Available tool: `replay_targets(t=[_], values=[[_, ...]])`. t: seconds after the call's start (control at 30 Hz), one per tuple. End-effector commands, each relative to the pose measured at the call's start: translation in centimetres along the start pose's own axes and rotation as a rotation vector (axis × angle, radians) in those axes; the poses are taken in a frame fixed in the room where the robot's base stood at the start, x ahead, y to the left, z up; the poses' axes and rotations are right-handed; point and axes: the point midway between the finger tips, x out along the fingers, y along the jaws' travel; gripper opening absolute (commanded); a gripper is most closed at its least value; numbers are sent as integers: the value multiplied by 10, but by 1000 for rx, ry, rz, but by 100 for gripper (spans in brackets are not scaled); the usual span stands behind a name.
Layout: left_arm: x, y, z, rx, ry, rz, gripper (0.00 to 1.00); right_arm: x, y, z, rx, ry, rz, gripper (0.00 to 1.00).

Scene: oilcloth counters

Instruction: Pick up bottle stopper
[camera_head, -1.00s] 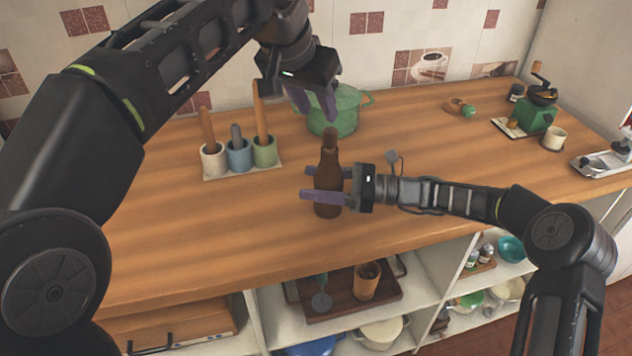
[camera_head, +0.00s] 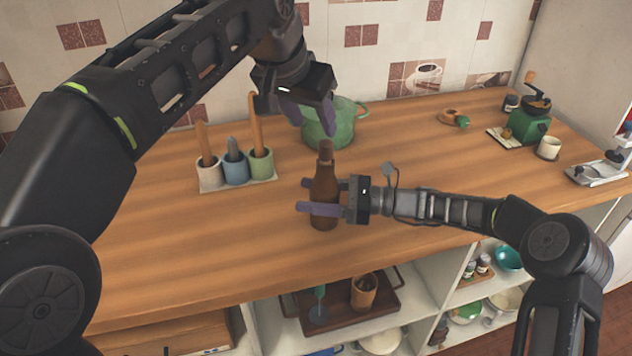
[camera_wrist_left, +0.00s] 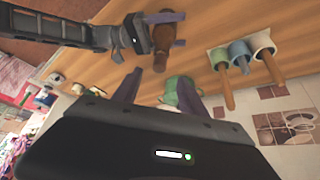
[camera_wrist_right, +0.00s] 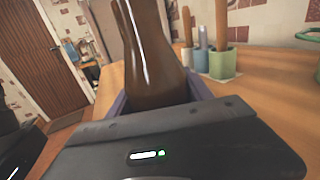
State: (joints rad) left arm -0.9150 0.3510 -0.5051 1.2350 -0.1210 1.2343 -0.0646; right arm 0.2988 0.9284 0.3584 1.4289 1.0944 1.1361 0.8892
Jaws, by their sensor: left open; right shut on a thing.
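A brown bottle (camera_head: 324,200) stands upright on the wooden counter. A reddish-brown stopper (camera_head: 325,150) sits in its neck. My right gripper (camera_head: 312,196) is shut on the bottle's body from the right. In the right wrist view the bottle (camera_wrist_right: 145,50) rises between the fingers, and its top is out of frame. My left gripper (camera_head: 313,129) is open and empty, fingers pointing down, just above the stopper and apart from it. In the left wrist view the stopper (camera_wrist_left: 159,67) shows beyond the open fingers.
A green pot (camera_head: 345,125) stands behind the bottle. A rack of several cups with wooden tools (camera_head: 236,172) is to the left. A green coffee grinder (camera_head: 530,124) and a white cup (camera_head: 550,146) are far right. The counter's front left is clear.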

Motion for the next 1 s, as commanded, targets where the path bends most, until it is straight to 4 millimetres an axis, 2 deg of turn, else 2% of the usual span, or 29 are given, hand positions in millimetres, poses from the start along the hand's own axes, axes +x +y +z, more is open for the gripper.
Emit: replay_targets(t=[0.67,0.77,1.0], values=[[12,4,-1,1,62,0,52,0,0,0,0,0,-1,0],[22,3,-1,2,60,0,52,0,0,0,0,0,0,0],[62,3,-4,1,59,-1,52,0,0,0,0,0,0,0]])
